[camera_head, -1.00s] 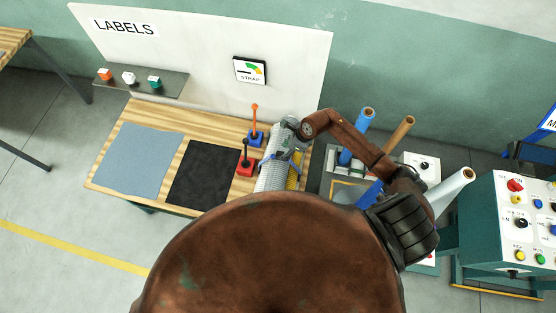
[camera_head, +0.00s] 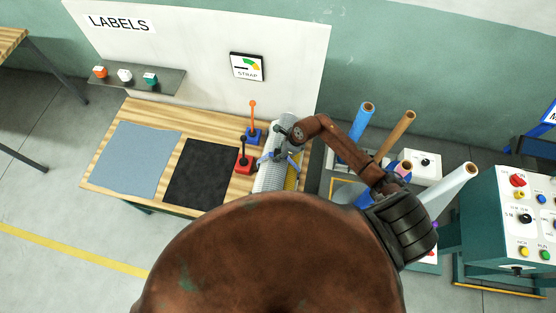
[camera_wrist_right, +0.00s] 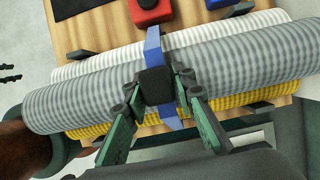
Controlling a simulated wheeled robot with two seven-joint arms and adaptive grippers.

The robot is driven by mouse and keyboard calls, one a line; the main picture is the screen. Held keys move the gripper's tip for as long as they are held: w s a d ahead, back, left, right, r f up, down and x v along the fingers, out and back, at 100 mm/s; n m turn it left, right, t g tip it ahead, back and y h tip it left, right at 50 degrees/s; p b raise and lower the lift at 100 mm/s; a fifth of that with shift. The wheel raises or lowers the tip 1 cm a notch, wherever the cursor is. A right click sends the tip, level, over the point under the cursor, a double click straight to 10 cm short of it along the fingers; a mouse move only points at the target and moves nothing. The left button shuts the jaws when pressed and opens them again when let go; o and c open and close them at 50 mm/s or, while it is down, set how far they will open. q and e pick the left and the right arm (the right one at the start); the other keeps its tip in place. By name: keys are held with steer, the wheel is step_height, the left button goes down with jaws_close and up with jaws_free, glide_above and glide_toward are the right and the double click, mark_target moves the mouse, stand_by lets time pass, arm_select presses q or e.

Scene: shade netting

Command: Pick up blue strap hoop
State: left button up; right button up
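The blue strap hoop (camera_wrist_right: 153,42) shows in the right wrist view as a blue band with a dark block (camera_wrist_right: 156,86), lying across a grey ribbed netting roll (camera_wrist_right: 235,58). The band also shows below the block, and its underside is hidden. My right gripper (camera_wrist_right: 157,84) is over the roll, with one green finger on each side of the block and the tips very close to it. I cannot tell whether they press on it. In the head view, my right gripper (camera_head: 279,155) is at the roll and partly covers the hoop. My left gripper is not in view.
White and yellow (camera_wrist_right: 90,130) rolls lie beside the grey roll. A red-based lever (camera_head: 244,162) and a blue-based lever (camera_head: 254,134) stand close by. A black sheet (camera_head: 200,172) and a grey-blue sheet (camera_head: 135,158) lie flat on the wooden table. Upright tubes (camera_head: 361,122) stand to the right.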

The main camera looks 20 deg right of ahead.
jaws_close()
steer(key=shift+r, duration=0.1)
